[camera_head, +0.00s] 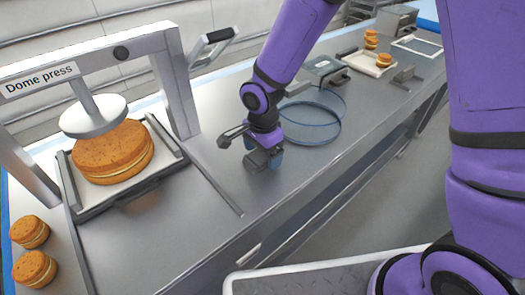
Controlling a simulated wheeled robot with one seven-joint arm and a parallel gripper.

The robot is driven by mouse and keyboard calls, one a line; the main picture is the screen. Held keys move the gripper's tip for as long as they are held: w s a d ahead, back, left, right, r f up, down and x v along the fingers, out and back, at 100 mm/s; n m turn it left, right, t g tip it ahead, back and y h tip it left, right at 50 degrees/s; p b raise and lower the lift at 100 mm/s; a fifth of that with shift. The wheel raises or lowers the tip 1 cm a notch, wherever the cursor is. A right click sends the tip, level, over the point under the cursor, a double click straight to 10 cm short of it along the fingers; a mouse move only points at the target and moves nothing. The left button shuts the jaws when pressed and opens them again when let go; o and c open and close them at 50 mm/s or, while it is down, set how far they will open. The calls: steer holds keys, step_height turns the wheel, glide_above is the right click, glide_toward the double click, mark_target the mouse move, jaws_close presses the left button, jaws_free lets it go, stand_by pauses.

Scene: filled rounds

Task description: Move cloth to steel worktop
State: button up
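The steel worktop (330,135) is a long grey surface running from front left to back right. My gripper (264,160) is low over it, near the middle, to the right of the dome press. A small blue patch (278,158) shows at the right side of the fingers. It may be part of the cloth, mostly hidden by the gripper, but I cannot tell. No other cloth is plain to see. Whether the fingers are open or shut on it is not clear.
The dome press (172,75) stands at left over a large filled round (112,150) on a tray (95,212). Two small rounds (30,232) sit at front left. A metal box (326,70) and a pale tray (368,64) stand behind.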

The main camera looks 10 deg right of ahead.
mark_target(262, 154)
steer(key=shift+r, duration=0.1)
step_height(262, 154, up, 12)
stand_by(0.6)
steer(key=shift+r, duration=0.1)
steer(key=s+d+r+n+t, duration=0.1)
steer(key=s+d+r+n, duration=0.2)
steer(key=d+r, duration=0.4)
steer(key=s+d+r+n+t, duration=0.2)
steer(key=s+d+r, duration=0.1)
steer(key=d+r, duration=0.45)
steer(key=s+d+r+n+t, duration=0.1)
steer(key=s+d+r+n, duration=0.1)
steer(key=s+d, duration=0.3)
steer(key=s+d+r+n+t, duration=0.1)
steer(key=s+d+r+n, duration=0.1)
steer(key=s+d+n, duration=0.2)
steer(key=shift+s+d, duration=0.55)
steer(key=shift+s, duration=1.2)
